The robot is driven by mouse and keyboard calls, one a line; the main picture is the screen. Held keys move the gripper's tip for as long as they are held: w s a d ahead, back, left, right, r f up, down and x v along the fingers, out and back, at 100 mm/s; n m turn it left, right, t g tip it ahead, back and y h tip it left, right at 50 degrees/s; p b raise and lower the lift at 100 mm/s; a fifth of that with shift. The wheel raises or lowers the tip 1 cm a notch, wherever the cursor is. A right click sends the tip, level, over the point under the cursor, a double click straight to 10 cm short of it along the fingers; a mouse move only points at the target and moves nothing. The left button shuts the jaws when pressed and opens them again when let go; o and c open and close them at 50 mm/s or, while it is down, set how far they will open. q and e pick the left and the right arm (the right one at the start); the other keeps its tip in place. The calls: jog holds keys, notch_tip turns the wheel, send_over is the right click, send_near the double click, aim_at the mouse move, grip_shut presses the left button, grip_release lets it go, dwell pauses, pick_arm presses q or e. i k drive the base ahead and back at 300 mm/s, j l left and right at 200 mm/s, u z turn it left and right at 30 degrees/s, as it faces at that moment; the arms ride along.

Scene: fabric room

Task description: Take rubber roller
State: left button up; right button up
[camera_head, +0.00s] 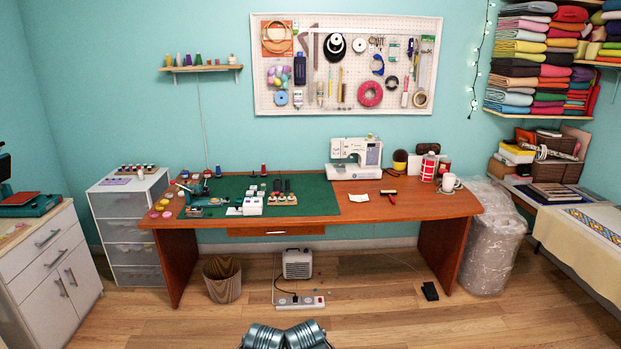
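A small tool with a dark reddish roller-like head and a short light handle (389,193) lies on the wooden table (430,207), right of the green cutting mat. It looks like the rubber roller, but it is too small to be certain. Nothing touches it. Two teal ribbed parts of my own arms show at the bottom edge, far in front of the table. Neither of my grippers shows.
A white card (358,198) lies left of the roller, and a white mug (450,183) stands to its right. A sewing machine (355,157) stands behind. A waste basket (222,279), heater (297,264) and power strip (299,302) occupy the floor. Open floor lies before the table.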

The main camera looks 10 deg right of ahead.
aim_at(391, 199)
jog(key=i+l+u, duration=0.4)
jog(key=i+l, duration=0.15)
jog(key=l, duration=0.7)
jog(key=i+l+u, duration=0.4)
jog(key=l, duration=1)
jog(key=i+l+u, duration=0.15)
jog(key=l+u, duration=0.25)
jog(key=l, duration=1.1)
jog(key=l+u, duration=0.4)
jog(key=l, duration=1.05)
jog(key=k, duration=0.05)
